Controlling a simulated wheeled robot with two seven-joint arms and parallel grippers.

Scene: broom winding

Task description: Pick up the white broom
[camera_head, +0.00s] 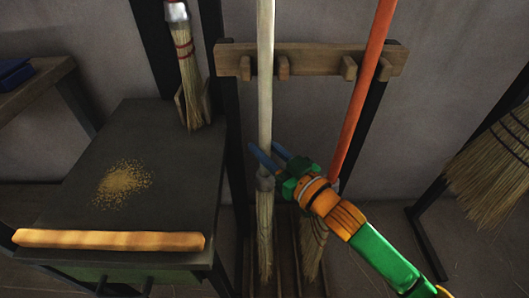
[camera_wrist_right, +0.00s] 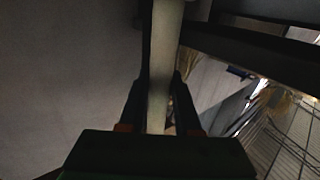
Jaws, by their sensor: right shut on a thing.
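The white broom (camera_head: 265,90) stands upright in the middle of the head view, its pale handle in front of a wooden peg rack and its straw bristles pointing down. My right gripper (camera_head: 266,157) reaches in from the lower right and is shut on the handle just above the bristles. In the right wrist view, the white handle (camera_wrist_right: 163,70) runs between the dark fingers (camera_wrist_right: 157,95). My left gripper is not in view.
A red-handled broom (camera_head: 367,85) leans close on the right, behind my right arm. The peg rack (camera_head: 311,62) is on the wall. A dark table (camera_head: 160,160) with a small whisk broom (camera_head: 188,70) stands left. More bristles (camera_head: 495,165) hang at the far right.

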